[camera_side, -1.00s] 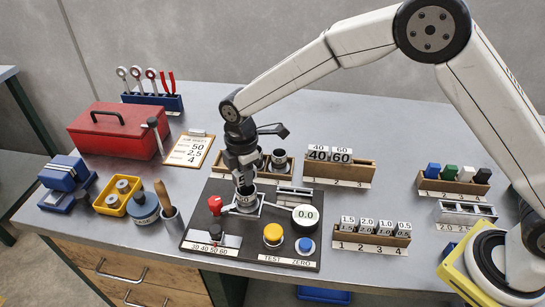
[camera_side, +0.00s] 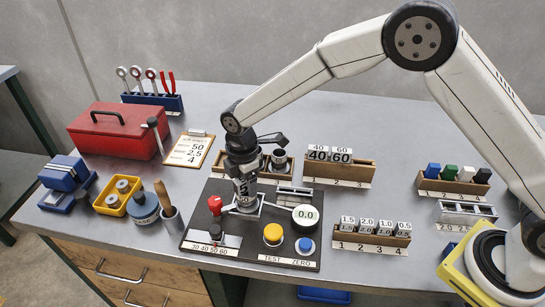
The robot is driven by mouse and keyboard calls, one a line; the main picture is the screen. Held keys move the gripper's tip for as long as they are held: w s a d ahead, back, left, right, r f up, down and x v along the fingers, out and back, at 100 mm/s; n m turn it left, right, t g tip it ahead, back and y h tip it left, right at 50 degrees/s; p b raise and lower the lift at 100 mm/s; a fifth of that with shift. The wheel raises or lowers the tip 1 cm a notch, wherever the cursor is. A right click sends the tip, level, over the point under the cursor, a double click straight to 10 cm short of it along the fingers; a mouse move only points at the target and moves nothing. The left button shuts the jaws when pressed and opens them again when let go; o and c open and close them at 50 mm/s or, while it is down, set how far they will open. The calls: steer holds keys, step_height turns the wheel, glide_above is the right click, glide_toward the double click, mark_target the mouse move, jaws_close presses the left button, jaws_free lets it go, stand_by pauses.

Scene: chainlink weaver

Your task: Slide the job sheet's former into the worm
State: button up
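The job sheet (camera_side: 189,150) on a clipboard reads 50, 2.5 and 4. My gripper (camera_side: 245,187) points down over the metal mount (camera_side: 247,206) on the dark panel, where the worm's cup-like top is now covered. A pale piece with dark marks shows at the fingertips; I cannot tell whether it is a former or part of my gripper. Finger spacing is too small to read. Formers marked 40 (camera_side: 318,154) and 60 (camera_side: 342,156) stand in a wooden rack (camera_side: 362,172), its right slot looking empty.
The panel carries a red-knobbed lever (camera_side: 215,205), a dial reading 0.0 (camera_side: 305,215), a yellow button (camera_side: 273,234) and a blue button (camera_side: 305,245). Behind my gripper, a metal cylinder (camera_side: 279,159) stands in a wooden rack. A numbered block rack (camera_side: 371,242) sits right of the panel.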

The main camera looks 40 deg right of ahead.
stand_by(0.3)
steer(key=shift+r, duration=3.95)
steer(key=shift+s+d+m, duration=0.15)
steer(key=shift+d+m, duration=0.15)
steer(key=shift+d, duration=0.25)
steer(key=s+d+m+t, duration=0.2)
steer(key=s+d+m, duration=1.5)
steer(key=s+d, duration=0.2)
steer(key=shift+s+d+f+t, duration=0.15)
steer(key=shift+d+f+t, duration=0.2)
steer(key=shift+d, duration=0.2)
